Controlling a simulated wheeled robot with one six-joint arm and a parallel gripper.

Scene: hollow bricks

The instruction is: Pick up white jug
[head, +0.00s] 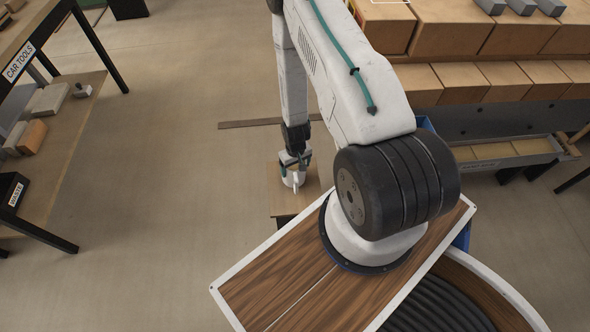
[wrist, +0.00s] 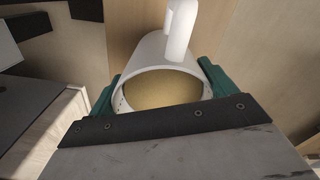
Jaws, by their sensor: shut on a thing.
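The white jug (wrist: 150,75) shows in the wrist view between the two green fingers of my gripper (wrist: 160,88). Its open mouth faces the camera, its inside bottom looks tan, and its handle (wrist: 181,30) points up in the picture. My gripper is shut on the jug, with one finger at each side. In the head view my gripper (head: 295,163) points down, and the small white jug (head: 292,179) is at its tip, over a small brown stand (head: 284,199). I cannot tell whether the jug touches the stand.
A table labelled "CAR TOOLS" (head: 62,30) stands at the left, with bricks on its lower shelf. A rack of tan boxes (head: 470,85) stands at the right. A flat dark strip (head: 255,123) lies behind the stand. The floor between table and stand is clear.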

